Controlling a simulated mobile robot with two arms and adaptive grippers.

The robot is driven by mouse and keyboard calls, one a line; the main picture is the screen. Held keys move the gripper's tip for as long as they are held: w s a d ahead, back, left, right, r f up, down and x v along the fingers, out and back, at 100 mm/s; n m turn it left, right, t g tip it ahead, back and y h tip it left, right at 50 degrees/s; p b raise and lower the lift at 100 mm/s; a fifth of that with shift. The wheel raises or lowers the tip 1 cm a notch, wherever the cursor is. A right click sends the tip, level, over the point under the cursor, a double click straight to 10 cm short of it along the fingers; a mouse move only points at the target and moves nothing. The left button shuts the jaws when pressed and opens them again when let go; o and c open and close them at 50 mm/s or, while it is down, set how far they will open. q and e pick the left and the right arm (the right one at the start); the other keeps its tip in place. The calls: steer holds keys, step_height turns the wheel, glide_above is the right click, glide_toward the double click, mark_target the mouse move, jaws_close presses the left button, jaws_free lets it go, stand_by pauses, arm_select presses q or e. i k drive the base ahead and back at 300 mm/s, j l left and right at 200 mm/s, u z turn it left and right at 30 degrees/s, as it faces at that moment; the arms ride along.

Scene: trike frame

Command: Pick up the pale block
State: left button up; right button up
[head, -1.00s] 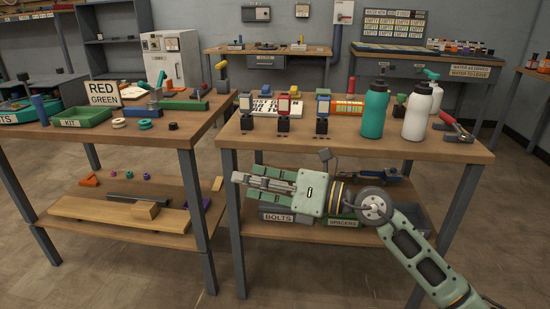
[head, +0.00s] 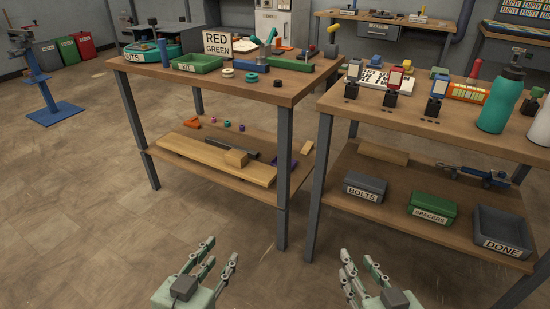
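A dark grey bar (head: 233,149) lies behind the block, with small coloured parts nearby. The left table's front leg (head: 284,190) stands right of the block. The right table's lower shelf holds bins marked BOLTS (head: 365,188), SPACERS (head: 432,209) and DONE (head: 502,232). The floor in front is clear.

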mark_target(236, 158)
steer(key=j+z, duration=1.15)
steer(key=k+j+z, duration=0.1)
steer(key=j+z, duration=0.25)
